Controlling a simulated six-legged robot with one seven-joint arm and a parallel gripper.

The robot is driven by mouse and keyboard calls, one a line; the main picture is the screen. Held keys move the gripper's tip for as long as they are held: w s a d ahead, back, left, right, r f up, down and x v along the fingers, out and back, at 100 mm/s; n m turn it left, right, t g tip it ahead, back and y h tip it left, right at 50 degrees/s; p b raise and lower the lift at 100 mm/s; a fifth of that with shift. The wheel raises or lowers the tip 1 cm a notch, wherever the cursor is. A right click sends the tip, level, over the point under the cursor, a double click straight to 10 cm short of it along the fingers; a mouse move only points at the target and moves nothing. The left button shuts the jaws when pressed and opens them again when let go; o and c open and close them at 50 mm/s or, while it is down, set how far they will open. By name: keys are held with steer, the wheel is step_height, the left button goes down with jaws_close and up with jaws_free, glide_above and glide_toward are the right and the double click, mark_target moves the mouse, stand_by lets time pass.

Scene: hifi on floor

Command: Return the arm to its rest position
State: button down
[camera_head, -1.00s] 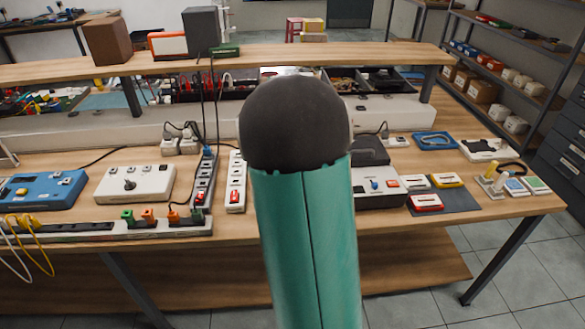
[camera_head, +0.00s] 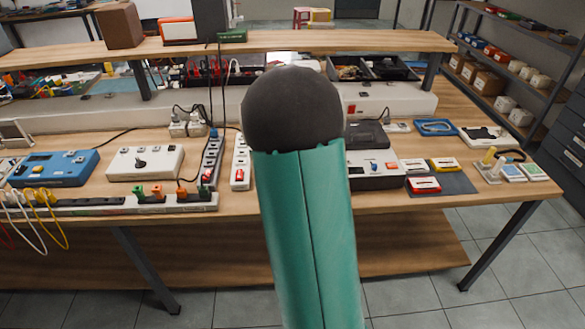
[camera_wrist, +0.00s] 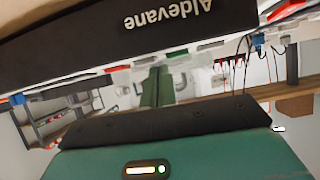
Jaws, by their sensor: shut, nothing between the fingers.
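My arm (camera_head: 305,220) rises through the middle of the head view as a green link with a dark rounded end, in front of the bench, and hides part of its middle. The gripper does not show in the head view. In the wrist view, which is upside down, my gripper (camera_wrist: 156,76) shows as narrow green fingers close together beyond a dark edge and a green housing with a small lit bar. It is shut, and I see nothing held.
A wooden bench (camera_head: 400,201) bears a blue box (camera_head: 55,168), a white box (camera_head: 145,162) and power strips. Shelving (camera_head: 520,60) stands at right. A dark panel lettered "Aldevane" (camera_wrist: 170,30) spans the top of the wrist view. Tiled floor is clear at lower right.

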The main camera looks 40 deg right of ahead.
steer(key=s+a+r+n+g+y, duration=0.1)
steer(key=a+r+n+y, duration=0.15)
steer(key=a+r, duration=0.6)
steer(key=a+r+n+y, duration=0.1)
steer(key=a+r+y, duration=0.25)
steer(key=a, duration=0.95)
steer(key=s+a+r+n+g+y, duration=0.1)
steer(key=s+a+r+n, duration=0.1)
steer(key=s+a, duration=0.5)
steer(key=s+a+r+n+g+y, duration=0.1)
steer(key=s+a+r+n+g, duration=0.1)
steer(key=s+a+r, duration=0.2)
steer(key=s+a, duration=0.3)
steer(key=s, duration=0.2)
steer(key=shift+s+a+r+n, duration=0.15)
steer(key=shift+a+r+n, duration=0.15)
steer(key=shift+r+n, duration=0.05)
steer(key=shift+d, duration=0.15)
